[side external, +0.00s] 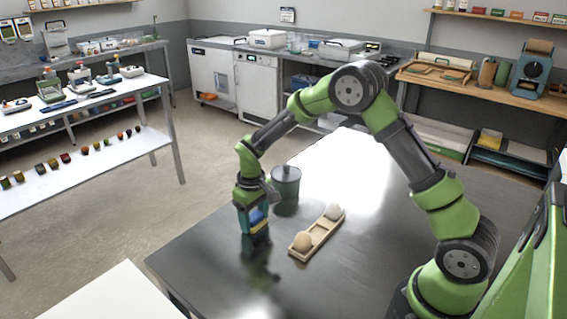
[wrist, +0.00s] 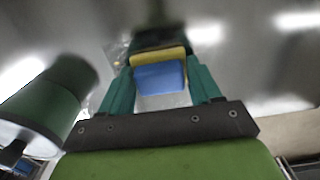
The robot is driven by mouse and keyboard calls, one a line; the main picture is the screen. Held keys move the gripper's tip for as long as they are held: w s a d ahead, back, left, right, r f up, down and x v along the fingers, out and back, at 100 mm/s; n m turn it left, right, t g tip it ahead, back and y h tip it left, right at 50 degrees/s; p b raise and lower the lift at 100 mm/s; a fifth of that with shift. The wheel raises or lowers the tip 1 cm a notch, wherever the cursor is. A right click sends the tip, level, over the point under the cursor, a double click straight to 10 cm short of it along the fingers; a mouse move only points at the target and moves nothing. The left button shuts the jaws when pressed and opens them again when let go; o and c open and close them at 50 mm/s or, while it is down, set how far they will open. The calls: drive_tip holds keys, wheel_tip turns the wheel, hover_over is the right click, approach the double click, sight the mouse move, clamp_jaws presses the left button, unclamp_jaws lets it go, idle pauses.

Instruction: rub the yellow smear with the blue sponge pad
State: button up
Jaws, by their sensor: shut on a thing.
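My gripper (side external: 254,220) is shut on the blue sponge pad (side external: 257,213), just above or at the metal table; I cannot tell whether it touches. In the wrist view the blue pad (wrist: 160,77) sits between the two teal fingers of my gripper (wrist: 160,82). A yellow band (wrist: 158,52) lies along the pad's far edge and appears to be part of it. I cannot make out a separate yellow smear on the table in either view. The area directly under the pad is hidden or dark with reflection.
A green-grey lidded canister (side external: 286,186) stands close behind my gripper; it is at the left in the wrist view (wrist: 42,100). The shiny table (side external: 215,264) is clear towards the front left.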

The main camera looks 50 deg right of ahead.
sight(269, 214)
drive_tip(key=d, duration=0.5)
drive_tip(key=shift+d, duration=0.35)
wheel_tip(269, 214, up, 8)
idle(0.4)
drive_tip(key=shift+a+r, duration=0.1)
drive_tip(key=shift+a, duration=0.05)
